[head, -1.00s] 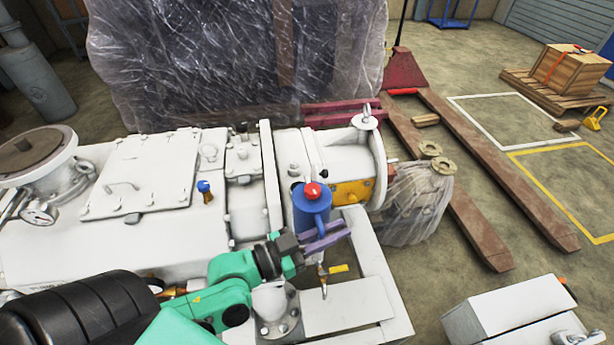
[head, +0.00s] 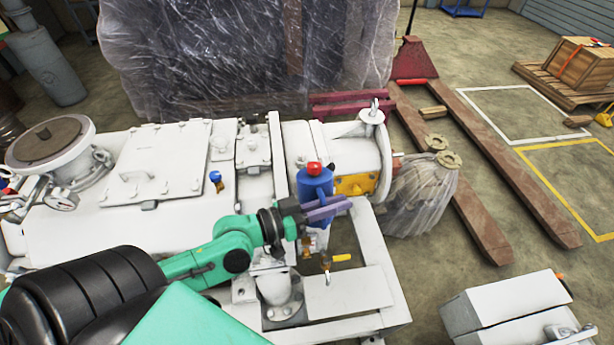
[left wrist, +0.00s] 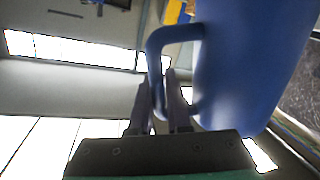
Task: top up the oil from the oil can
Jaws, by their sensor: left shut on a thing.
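The blue oil can (head: 314,184) with a red cap is near the middle of the head view, in front of the pump's round end. My left gripper (head: 328,208) is at the can's near side. In the left wrist view the gripper (left wrist: 161,100) is shut on the handle of the blue can (left wrist: 245,65), whose body fills the right part. The white vacuum pump (head: 110,225) spans the left and middle. A small blue-topped fitting (head: 216,178) stands on its top. I cannot tell which part is the oil filler. My right gripper is not in view.
A brass valve with a yellow handle (head: 342,258) sits just below the can. A plastic-wrapped load (head: 240,60) stands behind the pump. A pallet jack (head: 500,160) is at the right. A grey-white box (head: 510,310) is at the lower right.

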